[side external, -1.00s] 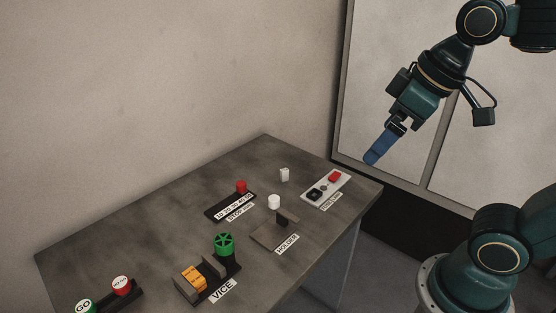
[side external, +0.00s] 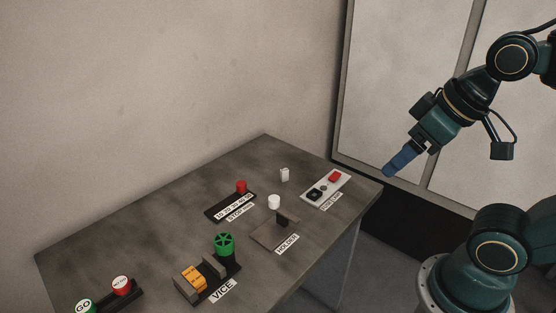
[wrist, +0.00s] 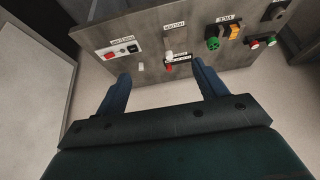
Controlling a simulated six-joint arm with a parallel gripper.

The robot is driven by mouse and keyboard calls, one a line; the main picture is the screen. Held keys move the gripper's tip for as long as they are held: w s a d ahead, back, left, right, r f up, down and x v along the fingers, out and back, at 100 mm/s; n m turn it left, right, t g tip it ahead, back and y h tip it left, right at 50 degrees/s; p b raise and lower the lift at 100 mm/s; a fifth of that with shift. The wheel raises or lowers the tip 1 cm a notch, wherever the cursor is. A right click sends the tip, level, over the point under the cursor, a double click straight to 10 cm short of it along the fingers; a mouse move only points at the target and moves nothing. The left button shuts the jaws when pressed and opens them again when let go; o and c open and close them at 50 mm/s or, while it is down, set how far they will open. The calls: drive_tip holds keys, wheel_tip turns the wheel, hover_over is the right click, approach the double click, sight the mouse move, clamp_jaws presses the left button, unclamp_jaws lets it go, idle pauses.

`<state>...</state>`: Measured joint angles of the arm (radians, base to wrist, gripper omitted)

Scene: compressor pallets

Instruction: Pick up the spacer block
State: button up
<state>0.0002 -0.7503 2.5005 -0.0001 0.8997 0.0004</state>
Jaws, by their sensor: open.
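My gripper (side external: 395,166) has blue fingers and hangs in the air to the right of the table's far right corner, pointing down and left. In the wrist view my gripper (wrist: 160,84) has its two fingers wide apart with nothing held between them. A small white block (side external: 284,174) stands on the table near the back right; it also shows in the wrist view (wrist: 141,66). An orange block (side external: 194,278) with dark print sits in the vice (side external: 215,267). No label shows which of these is the spacer block.
On the table (side external: 130,236) are a holder plate (side external: 263,232), a white cylinder (side external: 274,202), a stop bar with a red knob (side external: 241,187), and a pale plate with red and black parts (side external: 327,188). GO (side external: 84,306) and red buttons (side external: 122,285) stand front left. The back left is clear.

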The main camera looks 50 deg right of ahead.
drive_tip(key=shift+w, duration=0.1)
drive_tip(key=n+g, duration=0.6)
drive_tip(key=n, duration=1.2)
hover_over(196, 274)
wheel_tip(196, 274, down, 16)
drive_tip(key=shift+f, duration=0.25)
drive_tip(key=shift+f, duration=4.25)
